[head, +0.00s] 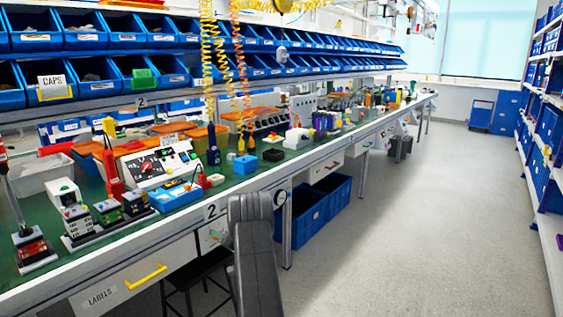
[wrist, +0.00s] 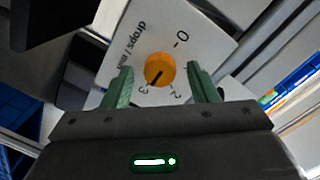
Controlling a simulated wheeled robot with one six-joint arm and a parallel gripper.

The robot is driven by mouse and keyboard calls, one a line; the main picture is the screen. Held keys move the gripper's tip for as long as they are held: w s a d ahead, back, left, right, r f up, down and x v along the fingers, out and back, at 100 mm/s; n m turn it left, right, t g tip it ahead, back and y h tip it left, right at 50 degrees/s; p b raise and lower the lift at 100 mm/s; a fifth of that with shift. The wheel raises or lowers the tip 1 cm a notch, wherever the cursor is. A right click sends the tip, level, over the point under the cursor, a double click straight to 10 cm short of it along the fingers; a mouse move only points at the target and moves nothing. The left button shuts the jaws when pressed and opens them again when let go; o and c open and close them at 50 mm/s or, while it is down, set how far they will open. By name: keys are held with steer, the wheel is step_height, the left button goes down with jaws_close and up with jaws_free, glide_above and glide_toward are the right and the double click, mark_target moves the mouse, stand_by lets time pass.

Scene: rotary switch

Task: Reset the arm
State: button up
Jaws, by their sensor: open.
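In the wrist view, an orange rotary knob (wrist: 160,69) sits on a white plate (wrist: 190,32) marked "drops" and with numbers, of which 0, 2 and 3 can be read. The dark pointer line on the knob points toward the 3. My gripper (wrist: 159,76) is open, with one green finger on each side of the knob. Gaps show between the fingers and the knob, and nothing is held. How far the fingertips are from the plate is hard to tell. In the head view my grey arm rises at the bottom centre; the gripper and knob cannot be made out there.
A long green-topped workbench (head: 240,185) runs along the left, crowded with switch panels, tools and boxes. Blue bins (head: 130,37) hang above it. Blue crates (head: 318,208) stand beneath. The aisle floor (head: 430,215) is clear; shelves (head: 545,130) line the right.

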steer(key=shift+s+a+n+t+h+b, duration=0.15)
steer(key=shift+n+t+b, duration=0.15)
steer(key=shift+n+b, duration=2.55)
steer(key=shift+w+d+n+t+h+b, duration=0.25)
steer(key=shift+n+b, duration=1.5)
steer(key=shift+n, duration=2.2)
steer(key=shift+s, duration=0.2)
